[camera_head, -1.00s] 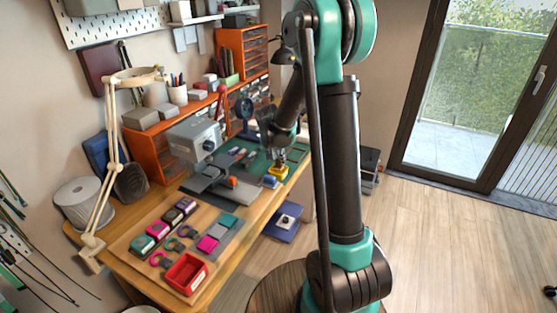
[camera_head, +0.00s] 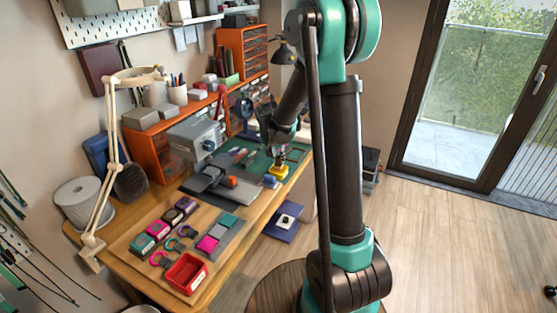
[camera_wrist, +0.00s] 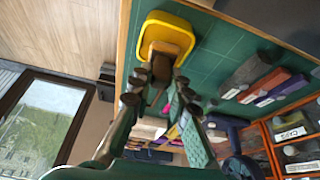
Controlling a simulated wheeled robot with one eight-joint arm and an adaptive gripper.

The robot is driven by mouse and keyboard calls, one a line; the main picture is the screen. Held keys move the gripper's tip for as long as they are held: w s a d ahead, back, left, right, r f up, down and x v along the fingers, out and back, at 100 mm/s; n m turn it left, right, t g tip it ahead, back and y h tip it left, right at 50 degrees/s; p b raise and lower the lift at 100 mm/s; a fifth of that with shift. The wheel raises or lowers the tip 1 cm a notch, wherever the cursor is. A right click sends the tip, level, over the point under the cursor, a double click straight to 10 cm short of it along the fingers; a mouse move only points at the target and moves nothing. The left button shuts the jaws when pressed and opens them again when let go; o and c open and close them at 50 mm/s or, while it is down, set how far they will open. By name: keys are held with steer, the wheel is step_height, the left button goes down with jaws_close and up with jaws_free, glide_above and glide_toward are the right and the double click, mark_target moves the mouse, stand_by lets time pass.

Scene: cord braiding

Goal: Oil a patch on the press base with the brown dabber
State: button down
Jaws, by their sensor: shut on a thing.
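My gripper (camera_wrist: 158,84) is shut on the brown dabber (camera_wrist: 162,65), which points at the yellow dish (camera_wrist: 181,24) in the wrist view. The dabber's end overlaps the dish there; I cannot tell whether they touch. In the head view my gripper (camera_head: 280,150) is just above the yellow dish (camera_head: 276,173) on the green mat. A grey machine, seemingly the press (camera_head: 196,138), stands left of it. The low grey slab in front of it (camera_head: 205,179) looks like its base. No oil patch can be made out.
A wooden board with colored boxes and a red tray (camera_head: 187,273) fills the near bench end. A cream lamp (camera_head: 108,170) stands at left. Orange drawers (camera_head: 152,158) line the back. Grey, purple and orange blocks (camera_wrist: 270,82) lie near the dish.

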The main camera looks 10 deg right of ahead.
steer(key=shift+r, duration=2.9)
